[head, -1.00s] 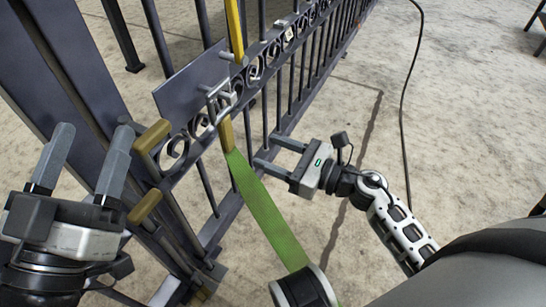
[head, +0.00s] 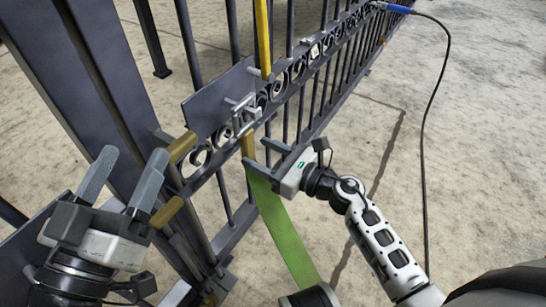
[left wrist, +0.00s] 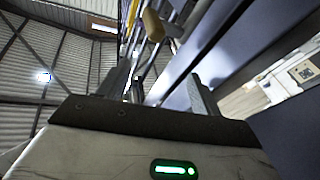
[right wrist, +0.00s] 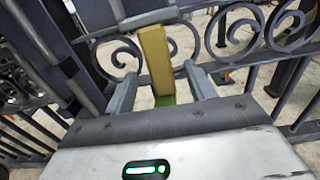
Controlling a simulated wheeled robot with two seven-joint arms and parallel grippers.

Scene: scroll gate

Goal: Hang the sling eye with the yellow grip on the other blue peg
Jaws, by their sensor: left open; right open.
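The yellow grip (head: 248,146) hangs below a grey metal loop on the gate, with a green sling (head: 283,235) running down from it. Its eye is hard to make out against the metal fittings (head: 243,114). My right gripper (head: 263,157) is open at the grip. In the right wrist view the yellow grip (right wrist: 155,60) stands upright between the parted fingers, with green webbing below it. My left gripper (head: 130,160) is open and empty, left of two mustard handles (head: 181,147). I cannot tell which fittings are the blue pegs.
The dark barred gate (head: 205,150) with its scroll rings fills the left and middle. A yellow strap (head: 262,40) hangs from above. A blue piece (head: 392,8) with a black cable is at the gate's far end. The concrete floor at the right is mostly clear.

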